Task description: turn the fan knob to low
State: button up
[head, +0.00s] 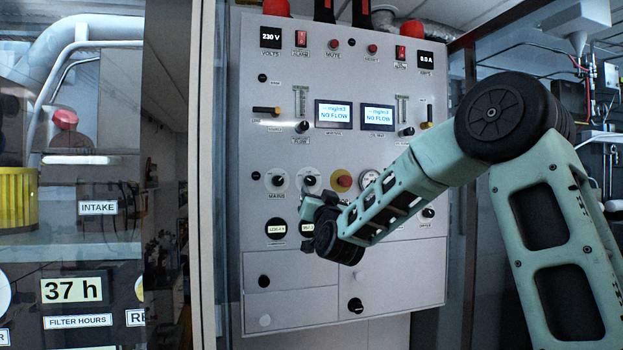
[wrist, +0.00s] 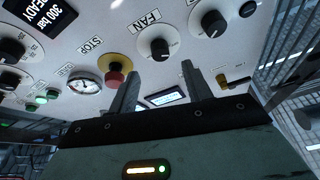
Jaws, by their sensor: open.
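The fan knob (wrist: 159,47) is a black round knob with a white pointer line on a pale disc, under a FAN label. It shows in the upper middle of the wrist view. In the head view it appears as the knob (head: 309,180) left of the red stop button, just above my gripper (head: 314,203). In the wrist view my gripper (wrist: 160,70) is open and empty. Its two fingers point at the panel, and the knob lies just beyond the gap between their tips. I see no finger clearly touching the knob.
A red stop button (wrist: 115,72) on a yellow base and a gauge (wrist: 85,86) sit beside the fan knob. Another black knob (wrist: 213,22) is on its other side. The grey panel (head: 400,275) carries several other switches and two NO FLOW displays.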

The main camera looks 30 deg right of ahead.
aim_at(311, 183)
jog(key=p+x, duration=0.2)
jog(key=x, duration=0.5)
jog(key=c, duration=1)
